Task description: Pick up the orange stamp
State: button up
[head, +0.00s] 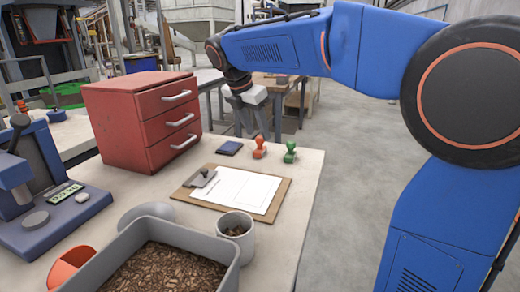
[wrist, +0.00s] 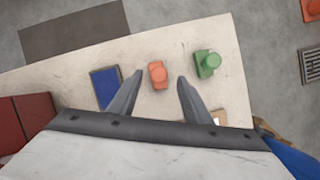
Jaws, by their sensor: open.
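The orange stamp (head: 259,148) stands upright on the table, between a dark blue ink pad (head: 230,148) and a green stamp (head: 290,152). In the wrist view the orange stamp (wrist: 158,75) lies between the lines of the two fingers, a little beyond the tips. My gripper (wrist: 160,76) is open and empty. In the head view my gripper (head: 250,132) hangs above and behind the stamps, pointing down. The green stamp (wrist: 207,64) is just outside the right finger, and the ink pad (wrist: 105,87) is just outside the left one.
A red drawer cabinet (head: 125,125) stands to the left of the stamps. A clipboard (head: 272,206) with paper lies in front of them. A grey cup (head: 235,240), a bin of brown pellets (head: 228,270) and a blue scale-like device (head: 40,225) are nearer. The table's right edge (head: 315,190) is close.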

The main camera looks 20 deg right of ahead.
aim_at(259, 138)
jog(key=shift+x, duration=2.3)
jog(key=shift+a, duration=0.1)
jog(key=c, duration=1)
